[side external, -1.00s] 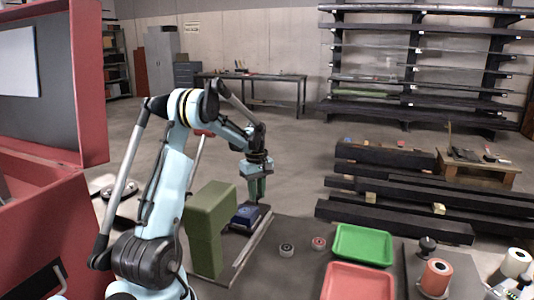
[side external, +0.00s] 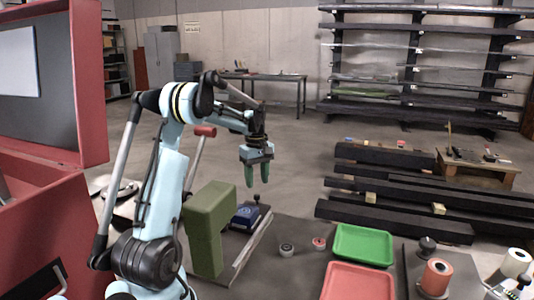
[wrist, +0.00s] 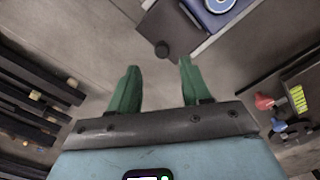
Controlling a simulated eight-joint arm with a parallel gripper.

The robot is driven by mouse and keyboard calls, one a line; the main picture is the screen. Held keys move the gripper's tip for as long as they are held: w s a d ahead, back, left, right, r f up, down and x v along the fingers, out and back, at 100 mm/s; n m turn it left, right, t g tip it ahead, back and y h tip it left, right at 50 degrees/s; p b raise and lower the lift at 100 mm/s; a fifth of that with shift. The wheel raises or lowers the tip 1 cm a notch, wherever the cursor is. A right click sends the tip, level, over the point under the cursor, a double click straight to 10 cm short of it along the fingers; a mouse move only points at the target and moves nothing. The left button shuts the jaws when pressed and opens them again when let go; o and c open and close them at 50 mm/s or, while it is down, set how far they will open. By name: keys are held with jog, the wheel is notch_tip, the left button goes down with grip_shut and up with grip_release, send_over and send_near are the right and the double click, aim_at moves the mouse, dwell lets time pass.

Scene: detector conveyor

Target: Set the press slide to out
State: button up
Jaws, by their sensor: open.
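The green press body (side external: 210,225) stands left of centre in the side external view. Just right of it sits a blue block (side external: 245,216) on the slide, beside a pale rail (side external: 250,245); the block also shows at the top of the wrist view (wrist: 213,10). A small dark knob (side external: 257,198) stands at the slide's far end and shows in the wrist view (wrist: 163,50). My gripper (side external: 257,184) is open and empty above the knob.
A red-handled lever (side external: 205,131) rises behind the press. Right of the rail lie two small round pieces (side external: 287,249), a green tray (side external: 363,245) and a red tray (side external: 357,283). Dark beams (side external: 395,210) lie farther right. The floor behind my gripper is clear.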

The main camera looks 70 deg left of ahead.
notch_tip(320, 180, up, 7)
jog(key=shift+r, duration=0.2)
jog(key=shift+d, duration=0.1)
jog(key=w+d+r+m+t+y, duration=0.15)
jog(key=d+m, duration=0.35)
jog(key=d, duration=0.5)
jog(key=w+d+r+m+t, duration=0.15)
jog(key=d+m, duration=0.35)
jog(key=d, duration=0.5)
jog(key=s+d+f+m+t, duration=0.2)
jog(key=s+d+m, duration=0.1)
jog(key=d+m, duration=0.2)
jog(key=s+d+f+m+t+h, duration=0.1)
jog(key=s+d+f+m+t, duration=0.1)
jog(key=d, duration=0.7)
jog(key=s+f+m, duration=0.1)
jog(key=m, duration=0.1)
jog(key=shift+d+f+m, duration=0.3)
jog(key=shift+d+m, duration=0.1)
jog(key=shift+h, duration=0.25)
